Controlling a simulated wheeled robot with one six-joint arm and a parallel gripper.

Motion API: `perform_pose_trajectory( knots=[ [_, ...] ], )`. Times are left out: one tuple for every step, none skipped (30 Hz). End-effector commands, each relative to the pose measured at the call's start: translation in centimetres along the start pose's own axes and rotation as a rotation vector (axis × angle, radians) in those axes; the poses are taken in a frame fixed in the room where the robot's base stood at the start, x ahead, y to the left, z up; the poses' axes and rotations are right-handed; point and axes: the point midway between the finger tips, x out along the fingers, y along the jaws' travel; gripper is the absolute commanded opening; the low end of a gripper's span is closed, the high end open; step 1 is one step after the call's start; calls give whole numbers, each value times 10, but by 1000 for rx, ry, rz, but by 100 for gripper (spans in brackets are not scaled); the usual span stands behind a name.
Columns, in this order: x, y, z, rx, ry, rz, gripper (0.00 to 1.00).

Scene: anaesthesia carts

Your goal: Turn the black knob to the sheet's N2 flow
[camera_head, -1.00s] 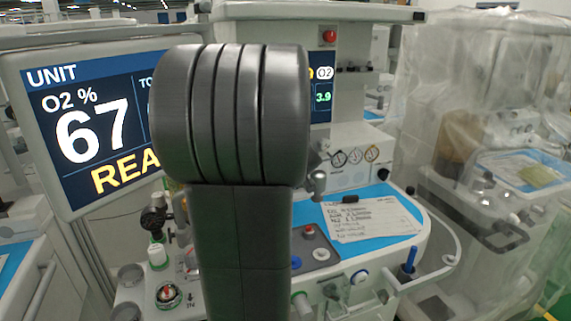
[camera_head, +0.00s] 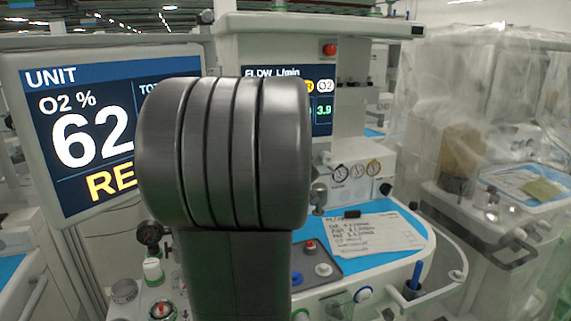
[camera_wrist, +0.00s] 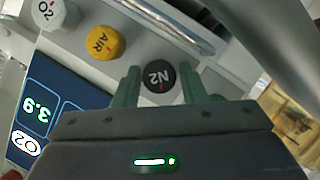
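In the head view my own arm hides the knob and gripper. The sheet (camera_head: 372,238) lies on the blue worktop, its handwriting too small to read surely. The flow screen (camera_head: 318,105) is partly hidden and shows 3.9 under O2; the N2 reading is hidden.
The yellow AIR knob (camera_wrist: 104,43) and the white O2 knob (camera_wrist: 47,13) sit beside the black one. The unit screen (camera_head: 85,135) reads O2 62%. Plastic sheeting (camera_head: 480,110) drapes the cart at right.

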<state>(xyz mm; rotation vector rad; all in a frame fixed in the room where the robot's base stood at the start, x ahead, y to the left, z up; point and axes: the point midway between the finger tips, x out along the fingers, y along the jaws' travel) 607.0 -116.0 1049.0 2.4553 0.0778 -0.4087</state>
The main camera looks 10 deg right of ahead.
Motion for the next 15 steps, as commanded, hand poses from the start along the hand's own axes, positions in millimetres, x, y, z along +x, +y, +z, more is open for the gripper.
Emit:
perform_pose_trajectory(
  knots=[
    [0, 0, 0, 0, 0, 0, 38],
    [0, 0, 0, 0, 0, 0, 38],
    [0, 0, 0, 0, 0, 0, 38],
    [0, 0, 0, 0, 0, 0, 38],
    [0, 0, 0, 0, 0, 0, 38],
    [0, 0, 0, 0, 0, 0, 38],
    [-1, 0, 0, 0, 0, 0, 38],
    [-2, 0, 0, 0, 0, 0, 38],
    [-5, 1, -1, 0, 0, 0, 38],
    [-7, 1, -1, 0, 0, 0, 38],
    [-10, 1, -1, 0, 0, 1, 38],
    [-16, 2, -2, 0, 0, 1, 38],
    [-20, 2, -2, 0, 0, 1, 38],
    [-26, 2, -2, 0, 0, 1, 38],
    [-33, 2, -3, 0, 0, 1, 38]
  ],
)
